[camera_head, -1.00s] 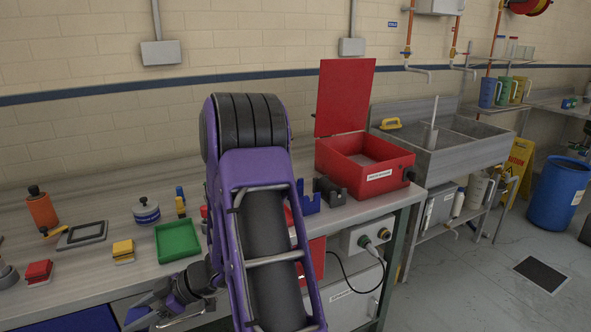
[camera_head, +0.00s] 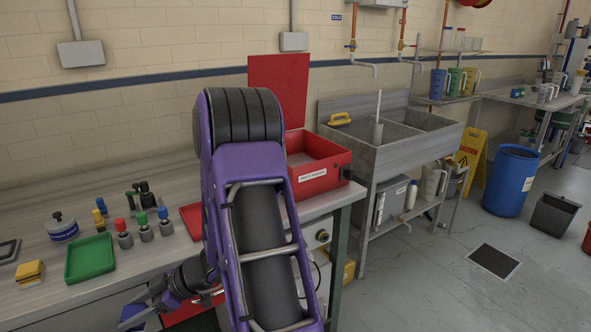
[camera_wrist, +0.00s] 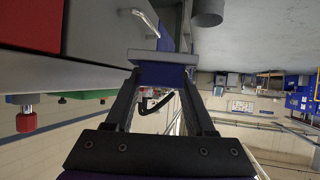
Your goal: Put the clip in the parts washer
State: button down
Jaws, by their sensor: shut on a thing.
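The parts washer (camera_head: 325,180) is a red box with its red lid raised, near the right end of the bench in the head view. My gripper (camera_head: 145,309) is low at the bottom left of the head view, by the bench's front edge and apart from the washer. It is shut on the clip (camera_head: 131,313), which looks blue. In the wrist view the clip (camera_wrist: 160,57) shows as a blue piece across the fingertips. Its full shape is hidden. My purple arm covers the bench just left of the washer.
On the bench (camera_head: 30,306) stand a green tray (camera_head: 90,258), a yellow block (camera_head: 30,271) and several small knob-topped parts (camera_head: 145,228). A steel sink (camera_head: 400,145) stands right of the washer.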

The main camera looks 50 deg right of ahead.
aim_at(299, 162)
jog(key=k+l+z, duration=0.1)
jog(key=l, duration=0.4)
jog(key=k+l+z, duration=0.15)
jog(key=l, duration=0.4)
jog(key=k+l+z, duration=0.1)
jog(key=l, duration=0.4)
jog(key=k+l+z, duration=0.15)
jog(key=l, duration=0.4)
jog(key=i, duration=0.05)
